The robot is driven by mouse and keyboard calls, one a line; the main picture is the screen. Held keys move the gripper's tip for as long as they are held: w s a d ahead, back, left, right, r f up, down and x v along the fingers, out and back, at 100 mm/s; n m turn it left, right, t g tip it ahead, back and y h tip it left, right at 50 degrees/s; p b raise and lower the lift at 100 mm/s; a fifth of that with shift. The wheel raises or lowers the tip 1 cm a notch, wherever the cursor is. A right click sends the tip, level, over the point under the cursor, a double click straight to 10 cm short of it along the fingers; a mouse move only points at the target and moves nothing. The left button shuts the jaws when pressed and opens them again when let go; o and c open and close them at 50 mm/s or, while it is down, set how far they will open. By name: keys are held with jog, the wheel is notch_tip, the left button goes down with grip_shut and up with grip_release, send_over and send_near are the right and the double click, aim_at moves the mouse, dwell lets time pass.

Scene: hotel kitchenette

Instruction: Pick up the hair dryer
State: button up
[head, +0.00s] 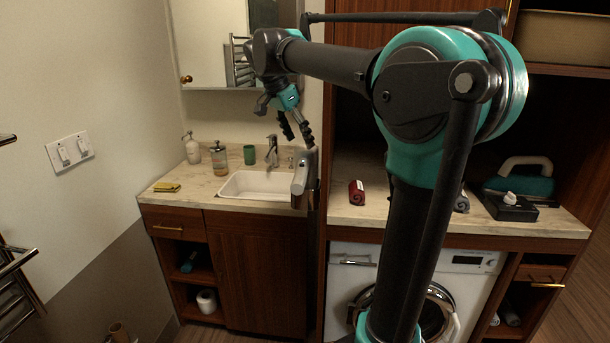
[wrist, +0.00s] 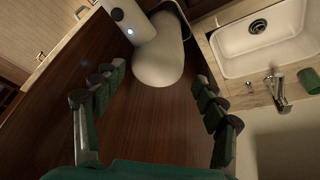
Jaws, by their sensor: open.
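The hair dryer (head: 301,172) is pale grey-white. It sits in a dark holder (head: 304,200) at the right end of the sink counter, against the wooden partition. In the wrist view, the hair dryer (wrist: 160,58) shows at the top middle, its rounded pale body between and beyond my fingertips. My gripper (head: 297,136) is open and empty, pointing down just above the hair dryer in the head view. In the wrist view, both fingers of my gripper (wrist: 158,82) are spread apart, with no visible contact. Part of the holder is hidden behind the hair dryer.
A white sink (head: 258,185) with a faucet (head: 272,151) lies left of the hair dryer. A green cup (head: 249,154) and soap bottles stand behind it. The wooden partition (wrist: 150,125) is close to my fingers.

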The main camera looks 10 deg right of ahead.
aim_at(303, 147)
jog(key=shift+x, duration=2.9)
jog(key=shift+s, duration=0.2)
jog(key=shift+c, duration=0.4)
grip_shut()
